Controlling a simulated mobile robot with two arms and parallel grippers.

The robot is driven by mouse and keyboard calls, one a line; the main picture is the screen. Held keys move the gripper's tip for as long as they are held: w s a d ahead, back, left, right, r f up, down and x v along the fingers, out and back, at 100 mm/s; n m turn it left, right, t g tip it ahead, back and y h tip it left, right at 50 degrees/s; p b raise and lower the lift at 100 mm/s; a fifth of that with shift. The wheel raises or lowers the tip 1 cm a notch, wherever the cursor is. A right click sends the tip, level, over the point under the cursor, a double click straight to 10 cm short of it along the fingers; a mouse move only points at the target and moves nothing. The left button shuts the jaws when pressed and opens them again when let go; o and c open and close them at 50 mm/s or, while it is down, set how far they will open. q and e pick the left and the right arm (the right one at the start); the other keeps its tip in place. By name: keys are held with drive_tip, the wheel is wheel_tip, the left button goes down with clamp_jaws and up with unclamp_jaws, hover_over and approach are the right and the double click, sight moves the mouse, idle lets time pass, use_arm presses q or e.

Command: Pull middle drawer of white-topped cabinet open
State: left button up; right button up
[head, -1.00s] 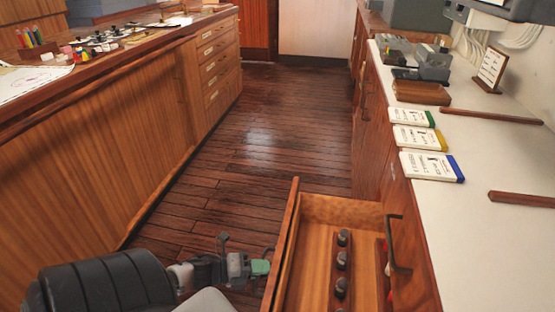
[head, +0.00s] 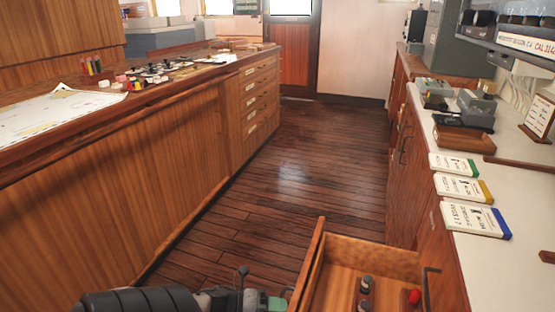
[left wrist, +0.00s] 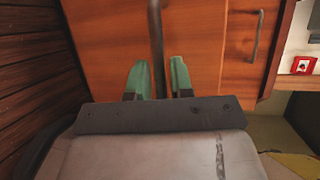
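The white-topped cabinet (head: 486,268) stands along the right side in the head view. One of its drawers (head: 388,258) is pulled out at the bottom, its wooden front facing the aisle. It holds dark knobbed items and a red one. My left gripper (head: 278,302) is at the bottom edge, just outside the drawer front, and partly cut off. In the left wrist view its two green fingers (left wrist: 159,80) are apart, with a dark bar handle (left wrist: 156,40) running between them in front of the wooden face. Contact with the handle is unclear. My right gripper is not seen.
Another handle (head: 427,289) is on the cabinet face behind the drawer. Labelled cards (head: 475,220) and a wooden block (head: 463,140) lie on the white top. A long wooden counter (head: 130,190) lines the left. The plank floor (head: 290,180) between is clear.

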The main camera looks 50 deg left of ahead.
use_arm(q)
drive_tip(key=p+v, duration=0.1)
drive_tip(key=v, duration=0.9)
drive_tip(key=shift+s+a, duration=0.2)
drive_tip(key=shift+s, duration=0.15)
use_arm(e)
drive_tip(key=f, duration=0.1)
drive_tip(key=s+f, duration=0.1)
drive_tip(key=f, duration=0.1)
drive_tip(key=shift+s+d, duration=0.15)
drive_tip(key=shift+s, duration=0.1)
